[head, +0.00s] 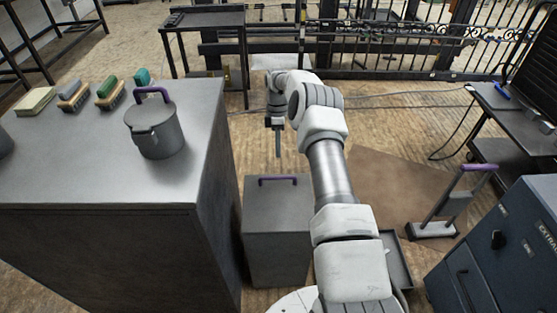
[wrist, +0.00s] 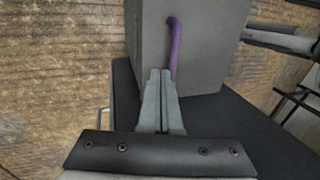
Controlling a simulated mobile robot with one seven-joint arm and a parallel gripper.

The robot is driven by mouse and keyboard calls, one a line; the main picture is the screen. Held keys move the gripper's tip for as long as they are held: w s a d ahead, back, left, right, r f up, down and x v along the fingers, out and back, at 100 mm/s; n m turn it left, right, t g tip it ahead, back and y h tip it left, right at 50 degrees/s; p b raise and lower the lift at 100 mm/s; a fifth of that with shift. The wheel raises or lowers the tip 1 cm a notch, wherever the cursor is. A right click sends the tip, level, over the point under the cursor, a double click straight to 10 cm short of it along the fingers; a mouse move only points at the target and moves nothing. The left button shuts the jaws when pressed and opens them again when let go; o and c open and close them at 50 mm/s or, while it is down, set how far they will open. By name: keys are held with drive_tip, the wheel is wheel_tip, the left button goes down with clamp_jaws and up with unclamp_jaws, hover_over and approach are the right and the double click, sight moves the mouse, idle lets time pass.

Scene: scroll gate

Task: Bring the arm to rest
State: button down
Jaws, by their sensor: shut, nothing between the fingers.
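My arm (head: 330,175) reaches forward from the bottom of the head view, and its wrist bends down at the far end. My gripper (head: 278,154) points down, shut and empty, beyond and above a grey box (head: 275,215) with a purple handle (head: 278,180). In the wrist view my gripper (wrist: 160,74) shows with its fingers together. The grey box (wrist: 200,65) and its purple handle (wrist: 174,45) lie beyond the fingertips there. I cannot tell the exact gap between the fingertips and the handle in that view.
A grey cabinet (head: 60,180) at left bears a lidded pot (head: 155,130) and several brushes. A dark table (head: 205,20) and iron gate (head: 420,50) stand behind. A purple-handled tool (head: 450,205) and blue cabinet (head: 510,245) are at right. Brown floor lies between.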

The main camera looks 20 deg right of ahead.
drive_tip(key=a+r+m+t+h, duration=0.1)
drive_tip(key=a+r, duration=0.1)
drive_tip(key=r, duration=0.9)
drive_tip(key=a+r+m+t, duration=0.1)
drive_tip(key=a+r, duration=0.2)
drive_tip(key=r, duration=0.7)
drive_tip(key=s+a+r+m+t+h, duration=0.1)
drive_tip(key=s+a+r+m+t, duration=0.2)
drive_tip(key=s+r, duration=0.65)
drive_tip(key=s+a+r+m+t, duration=0.1)
drive_tip(key=s+a+r+m, duration=0.1)
drive_tip(key=s+r, duration=0.3)
drive_tip(key=s+a+r+m, duration=0.2)
drive_tip(key=s, duration=0.6)
drive_tip(key=s+a+f+m+t, duration=0.1)
drive_tip(key=s+f+m+t, duration=0.15)
drive_tip(key=s, duration=0.45)
drive_tip(key=s+a+f+m+t, duration=0.1)
drive_tip(key=s+m, duration=0.2)
drive_tip(key=s, duration=0.4)
wheel_tip(320, 180, up, 19)
drive_tip(key=p, duration=2)
drive_tip(key=shift+d+y, duration=0.2)
drive_tip(key=shift+y, duration=0.2)
drive_tip(key=shift+n+g, duration=0.25)
